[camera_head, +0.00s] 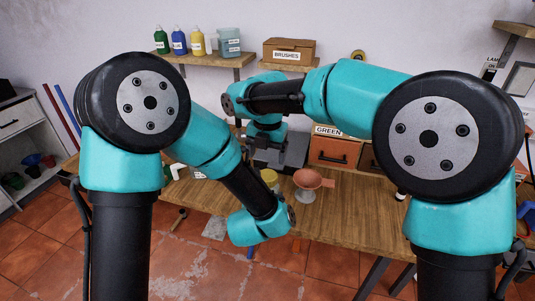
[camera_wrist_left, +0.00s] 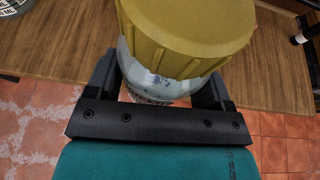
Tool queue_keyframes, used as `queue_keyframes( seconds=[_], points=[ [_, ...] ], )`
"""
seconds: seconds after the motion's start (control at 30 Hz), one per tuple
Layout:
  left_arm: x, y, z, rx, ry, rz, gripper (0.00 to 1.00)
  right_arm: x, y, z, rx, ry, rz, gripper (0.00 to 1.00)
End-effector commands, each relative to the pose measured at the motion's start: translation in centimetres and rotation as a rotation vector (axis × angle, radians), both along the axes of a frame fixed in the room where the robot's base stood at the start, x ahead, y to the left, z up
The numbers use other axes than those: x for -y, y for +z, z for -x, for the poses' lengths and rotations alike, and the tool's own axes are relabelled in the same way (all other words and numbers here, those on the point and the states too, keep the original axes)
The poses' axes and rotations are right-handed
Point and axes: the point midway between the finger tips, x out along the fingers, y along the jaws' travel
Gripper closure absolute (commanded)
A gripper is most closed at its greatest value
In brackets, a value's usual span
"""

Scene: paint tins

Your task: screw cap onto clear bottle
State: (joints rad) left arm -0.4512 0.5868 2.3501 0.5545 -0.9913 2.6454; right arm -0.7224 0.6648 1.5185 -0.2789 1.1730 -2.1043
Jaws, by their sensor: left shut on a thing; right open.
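The clear bottle (camera_wrist_left: 160,82) is between the fingers of my left gripper (camera_wrist_left: 160,90), which is shut on it in the left wrist view. A wide ribbed yellow cap (camera_wrist_left: 190,30) sits on top of the bottle; I cannot tell whether it is screwed tight. In the head view the yellow cap (camera_head: 269,176) shows above the bench, behind my left forearm, which hides my left gripper and most of the bottle. My right gripper (camera_head: 281,158) is the dark shape just above and behind the cap. It is open; its fingertips are not clear.
The wooden workbench (camera_head: 365,220) is clear towards the front right. A wall shelf (camera_head: 200,57) holds several paint bottles; a brushes box (camera_head: 289,50) is beside it.

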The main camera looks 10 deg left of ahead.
Motion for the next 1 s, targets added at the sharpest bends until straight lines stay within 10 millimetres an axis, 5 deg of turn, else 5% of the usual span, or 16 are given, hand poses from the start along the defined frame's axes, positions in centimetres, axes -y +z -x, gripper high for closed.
queue_keyframes(
  seconds=[0.4, 1.0],
  points=[
    [0.0, 0.05, -0.02, 0.001, 0.0, 0.0, 0.92, 0.27, 0.04, 0.46, -0.017, 0.413, 0.031, 0.18],
    [0.0, 0.04, -0.03, 0.001, 0.0, 0.0, 0.92, 0.32, -0.89, 0.48, -0.02, 0.436, 0.033, 0.18]
  ],
)
